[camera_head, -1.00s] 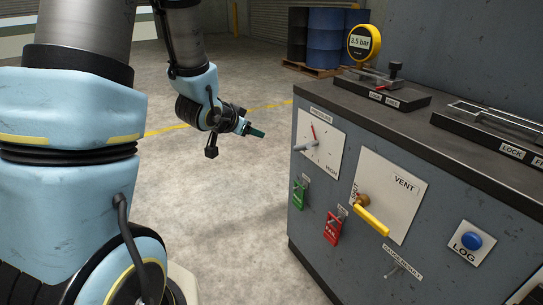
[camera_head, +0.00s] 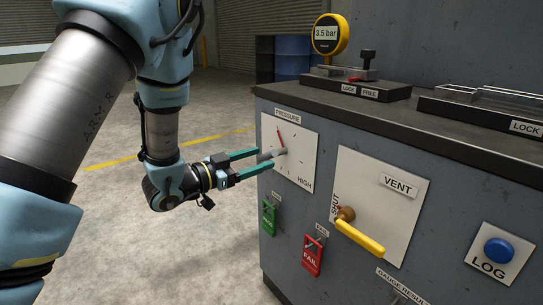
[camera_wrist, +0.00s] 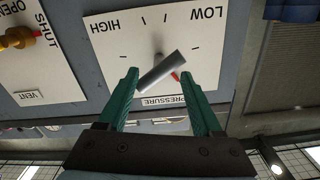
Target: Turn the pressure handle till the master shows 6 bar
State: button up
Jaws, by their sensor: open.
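The pressure handle (camera_head: 268,155) is a grey bar on a white dial plate (camera_head: 304,165) on the cabinet front, with a red pointer (camera_head: 281,138) beside it. The round yellow master gauge (camera_head: 327,34) on top reads 3.5 bar. My gripper (camera_head: 262,160) is open, with its two green fingers reaching to the dial, one above and one below the handle. In the wrist view the grey handle (camera_wrist: 162,72) lies slanted between the spread fingertips (camera_wrist: 164,82). I cannot tell whether either finger touches it.
A yellow vent lever (camera_head: 360,238) sits right of the dial, near SHUT. Green (camera_head: 268,217) and red FAIL (camera_head: 312,256) tags hang below. A blue LOG button (camera_head: 498,251) is at the right. The floor left of the cabinet is clear.

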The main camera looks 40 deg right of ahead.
jog(key=d, duration=0.5)
jog(key=shift+s+d, duration=0.2)
jog(key=shift+d, duration=0.1)
jog(key=shift+c, duration=0.4)
grip_shut()
